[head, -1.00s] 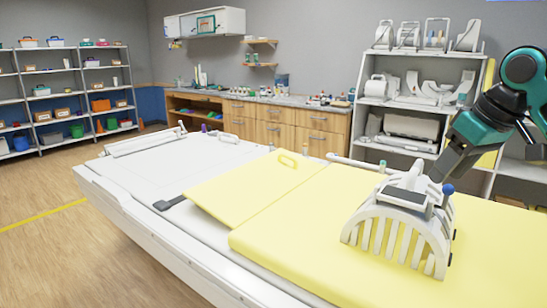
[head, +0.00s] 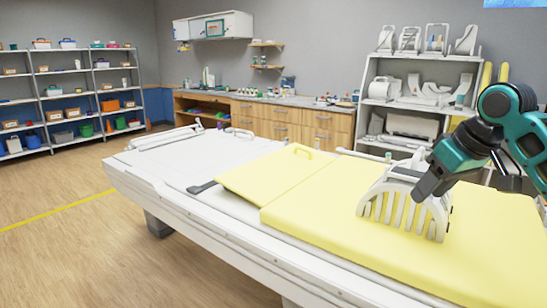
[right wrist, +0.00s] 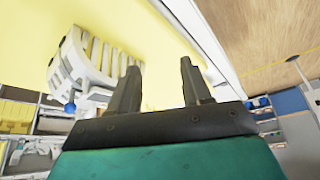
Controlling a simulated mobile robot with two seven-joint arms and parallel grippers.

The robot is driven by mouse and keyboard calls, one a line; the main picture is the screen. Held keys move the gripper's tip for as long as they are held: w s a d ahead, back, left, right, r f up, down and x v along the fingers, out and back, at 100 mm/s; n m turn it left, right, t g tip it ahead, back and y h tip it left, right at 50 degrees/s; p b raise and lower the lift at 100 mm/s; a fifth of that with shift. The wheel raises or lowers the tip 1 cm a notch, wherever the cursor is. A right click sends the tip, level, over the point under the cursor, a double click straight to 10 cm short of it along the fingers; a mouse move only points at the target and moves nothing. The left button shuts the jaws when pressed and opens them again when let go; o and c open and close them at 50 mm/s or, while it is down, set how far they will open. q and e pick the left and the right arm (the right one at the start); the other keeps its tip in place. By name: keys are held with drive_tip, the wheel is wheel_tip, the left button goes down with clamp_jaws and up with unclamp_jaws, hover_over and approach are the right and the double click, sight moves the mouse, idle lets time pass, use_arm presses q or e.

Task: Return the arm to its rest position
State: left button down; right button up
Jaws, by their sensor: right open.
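My right arm comes in from the right in the head view, and its gripper (head: 422,192) is in front of the white slatted coil (head: 402,213), hiding part of it. The coil stands on the yellow pad of the table. In the right wrist view the two dark fingers of my right gripper (right wrist: 158,88) are apart with nothing between them. The coil (right wrist: 92,62) shows there to the left of the fingers, apart from them. My left gripper is not in view.
The long white table (head: 160,178) carries yellow pads (head: 330,215). White shelves (head: 372,92) with several coils stand behind it. A wooden counter (head: 285,120) runs along the back wall and storage racks (head: 70,90) stand at the left. The floor at the lower left is clear.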

drive_tip(key=s+a+f+t+y, duration=0.1)
drive_tip(key=a+f, duration=0.4)
drive_tip(key=f, duration=0.8)
drive_tip(key=s+a+f+t, duration=0.1)
drive_tip(key=a+f, duration=0.3)
drive_tip(key=f, duration=1)
drive_tip(key=s+a+f+t, duration=0.1)
drive_tip(key=s+f, duration=0.3)
drive_tip(key=s, duration=0.3)
drive_tip(key=s+a+f+m+t+h, duration=0.1)
drive_tip(key=s+f, duration=0.3)
drive_tip(key=s, duration=0.4)
drive_tip(key=s+f+t, duration=0.2)
drive_tip(key=s+f, duration=0.2)
drive_tip(key=s, duration=0.3)
drive_tip(key=shift+s+a+m, duration=0.2)
drive_tip(key=shift+a+m, duration=0.2)
